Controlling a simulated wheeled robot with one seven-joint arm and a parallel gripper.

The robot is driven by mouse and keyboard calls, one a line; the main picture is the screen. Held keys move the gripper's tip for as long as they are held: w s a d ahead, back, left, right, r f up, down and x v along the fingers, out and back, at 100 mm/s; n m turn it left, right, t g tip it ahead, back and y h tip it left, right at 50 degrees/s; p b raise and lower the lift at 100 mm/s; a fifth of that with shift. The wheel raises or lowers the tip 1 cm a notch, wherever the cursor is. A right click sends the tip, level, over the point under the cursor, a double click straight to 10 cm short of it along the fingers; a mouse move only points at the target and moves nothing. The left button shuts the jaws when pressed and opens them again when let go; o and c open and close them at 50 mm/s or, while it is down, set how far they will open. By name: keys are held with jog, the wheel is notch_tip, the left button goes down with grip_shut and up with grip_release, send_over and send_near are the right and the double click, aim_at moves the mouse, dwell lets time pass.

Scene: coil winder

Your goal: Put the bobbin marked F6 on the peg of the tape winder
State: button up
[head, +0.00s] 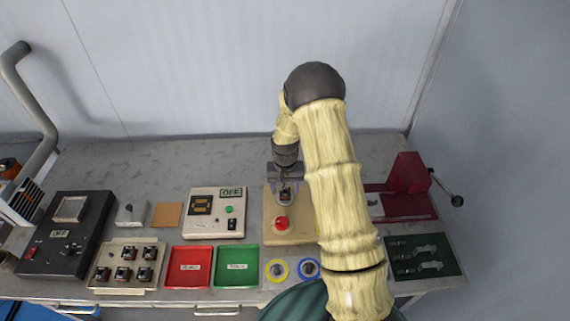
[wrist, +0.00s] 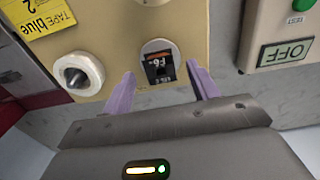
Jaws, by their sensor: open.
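The bobbin marked F6 (wrist: 160,66) is dark, with an orange band and white marking. It sits over a pale round seat on the beige board of the tape winder (wrist: 112,22), also in the head view (head: 274,237). The peg itself is hidden, so I cannot tell how far down the bobbin sits. My gripper (wrist: 161,76) is open, with one purple finger on each side of the bobbin and gaps between. In the head view my gripper (head: 285,188) is over the far part of the board. A yellow label reading "TAPE blue" (wrist: 38,14) lies on the board.
A white knob with a dark centre (wrist: 78,76) stands beside the bobbin. A red button (head: 281,223) is on the board's near part. The OFF box (head: 215,213) is left, a red-based machine (head: 407,174) right. A rack (head: 127,265) holds several bobbins.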

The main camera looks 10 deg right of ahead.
notch_tip(320, 180, up, 15)
jog(key=b, duration=0.2)
jog(key=shift+r+b, duration=0.2)
jog(key=shift+b, duration=0.1)
jog(key=shift+s, duration=0.1)
dwell(2.4)
